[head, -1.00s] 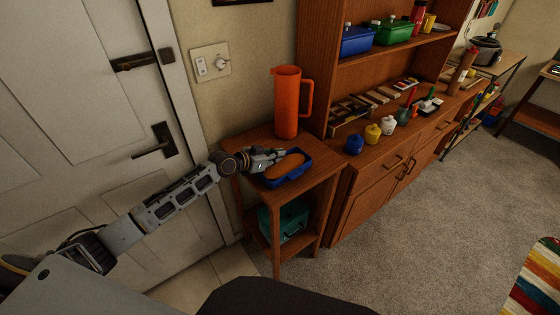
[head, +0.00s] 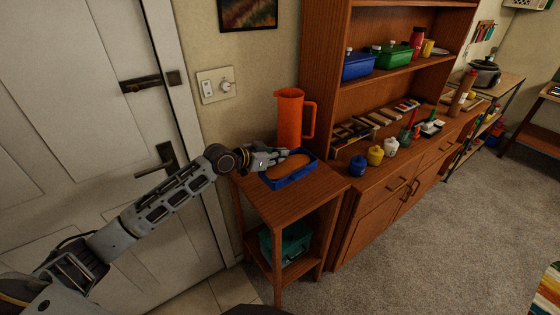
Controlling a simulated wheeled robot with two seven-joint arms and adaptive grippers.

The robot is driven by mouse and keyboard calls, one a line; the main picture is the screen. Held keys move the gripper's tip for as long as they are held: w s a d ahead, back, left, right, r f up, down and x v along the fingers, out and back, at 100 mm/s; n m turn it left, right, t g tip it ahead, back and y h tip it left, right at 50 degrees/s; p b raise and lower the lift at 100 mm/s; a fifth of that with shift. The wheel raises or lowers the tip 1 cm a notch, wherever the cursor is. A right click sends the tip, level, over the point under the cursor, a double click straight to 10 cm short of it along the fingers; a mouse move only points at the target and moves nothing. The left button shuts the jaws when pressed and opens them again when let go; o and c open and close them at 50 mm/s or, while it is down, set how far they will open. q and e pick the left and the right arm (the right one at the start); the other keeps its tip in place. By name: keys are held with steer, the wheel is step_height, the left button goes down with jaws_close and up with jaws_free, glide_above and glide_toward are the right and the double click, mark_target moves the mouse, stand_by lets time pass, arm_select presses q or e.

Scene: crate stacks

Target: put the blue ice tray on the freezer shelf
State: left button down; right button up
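A blue tray (head: 291,183) with a long brown loaf-like item (head: 289,166) in it is at the small wooden side table (head: 310,197). It appears raised slightly above the tabletop, though the gap is hard to see. My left gripper (head: 274,157) reaches in from the left and is at the tray's back left side. Its fingers seem shut on the tray's rim, and the fingertips are too small to see clearly. No freezer or freezer shelf is in view. My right gripper is not in view.
An orange pitcher (head: 290,118) stands just behind the tray. A teal box (head: 292,240) sits on the table's lower shelf. To the right, a wooden hutch (head: 345,205) holds small jars, a blue box (head: 358,68) and a green box (head: 393,57).

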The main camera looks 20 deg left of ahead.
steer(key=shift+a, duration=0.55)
